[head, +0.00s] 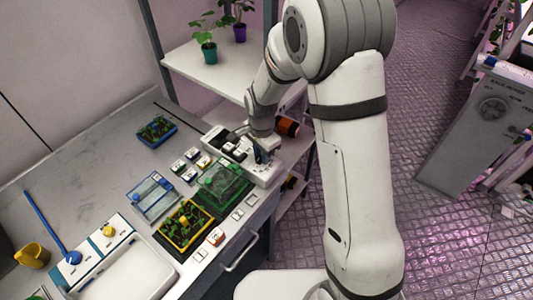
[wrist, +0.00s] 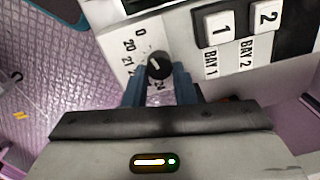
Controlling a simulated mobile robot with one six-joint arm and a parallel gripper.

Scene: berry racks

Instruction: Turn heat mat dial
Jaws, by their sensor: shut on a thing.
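The heat mat dial (wrist: 159,66) is a round black knob with a white pointer mark, in the upper middle of the wrist view. Numbers such as 0, 20, 21 and 24 are printed around it on a white panel (wrist: 118,42). My gripper (wrist: 160,85) has its two blue fingers one on each side of the knob, shut on it. In the head view my gripper (head: 262,156) reaches down onto the white control box (head: 262,172) at the right end of the bench. The dial itself is hidden there by the gripper.
Switches marked 1 (wrist: 219,26) and 2 (wrist: 265,17) sit right of the dial. A shelf (head: 205,70) with potted plants rises behind.

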